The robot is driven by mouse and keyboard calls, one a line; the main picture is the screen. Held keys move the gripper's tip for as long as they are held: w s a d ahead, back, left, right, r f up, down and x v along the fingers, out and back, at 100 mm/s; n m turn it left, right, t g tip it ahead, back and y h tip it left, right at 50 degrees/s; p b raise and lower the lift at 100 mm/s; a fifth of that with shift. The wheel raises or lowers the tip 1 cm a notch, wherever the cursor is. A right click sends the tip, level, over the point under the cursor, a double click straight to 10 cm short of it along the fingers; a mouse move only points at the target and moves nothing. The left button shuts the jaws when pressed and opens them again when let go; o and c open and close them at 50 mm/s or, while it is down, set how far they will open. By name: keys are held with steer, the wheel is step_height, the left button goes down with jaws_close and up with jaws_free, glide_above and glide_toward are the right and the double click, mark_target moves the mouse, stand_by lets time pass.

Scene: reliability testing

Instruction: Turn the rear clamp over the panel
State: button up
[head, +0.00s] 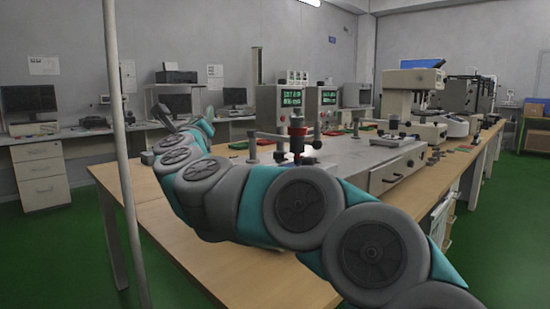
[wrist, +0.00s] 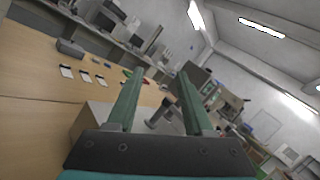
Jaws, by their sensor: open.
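A grey test bench (head: 365,160) with a flat light top stands on the wooden table. The panel cannot be told clearly from this top. Several metal clamp posts stand on it, one with a red and black knob (head: 297,133) and one at the left edge (head: 252,150). Which is the rear clamp is unclear. My gripper (wrist: 160,75) is open and empty, its two green fingers wide apart. In the wrist view a dark clamp post (wrist: 164,112) shows beyond and between the fingers, apart from them. In the head view my arm hides part of the bench.
The wooden table (head: 150,225) is bare at its near left. White cards (wrist: 84,75) and a grey box (wrist: 70,47) lie on it. Instruments with green displays (head: 279,100) and a microscope-like machine (head: 412,85) stand behind. A thin pole (head: 122,170) stands at left.

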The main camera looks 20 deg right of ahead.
steer(key=d+f+m+g+h, duration=0.5)
steer(key=d+m+h, duration=0.1)
steer(key=d+m, duration=0.2)
steer(key=m+g+h, duration=0.3)
steer(key=m+g, duration=0.3)
glide_toward(276, 154)
steer(key=shift+b+x, duration=0.3)
steer(key=shift+x, duration=0.9)
steer(key=shift+d+r, duration=0.1)
steer(key=shift+d, duration=0.25)
steer(key=p+x, duration=0.1)
steer(key=x, duration=0.6)
steer(key=shift+w+a, duration=0.15)
steer(key=shift+w, duration=0.05)
jaws_close()
